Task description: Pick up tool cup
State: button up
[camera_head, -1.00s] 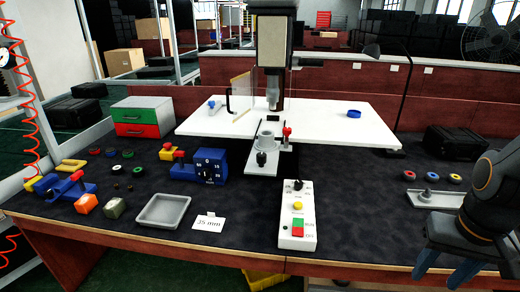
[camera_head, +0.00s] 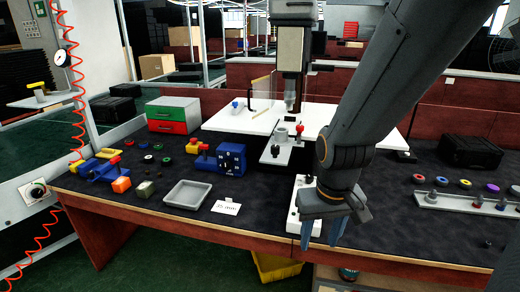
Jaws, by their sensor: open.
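A small grey cup-like cylinder (camera_head: 281,136) stands on a metal plate at the front of the white machine table, and it is the only cup shape I can make out. Whether it is the tool cup I cannot tell. My gripper (camera_head: 321,231) is open and empty, with its blue fingers pointing down near the front edge of the dark bench. It is to the right of and nearer than the grey cylinder.
A grey tray (camera_head: 187,194), a white label card (camera_head: 226,208) and a blue timer box (camera_head: 231,158) lie left of my gripper. A drawer box (camera_head: 172,115) stands behind. A metal rack (camera_head: 465,203) and coloured rings lie at right. Bare bench shows between.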

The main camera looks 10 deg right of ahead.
aim_at(281, 133)
jog(key=z, duration=0.15)
jog(key=k, duration=0.4)
jog(key=u, duration=0.65)
jog(key=i, duration=1.2)
jog(key=z, duration=0.8)
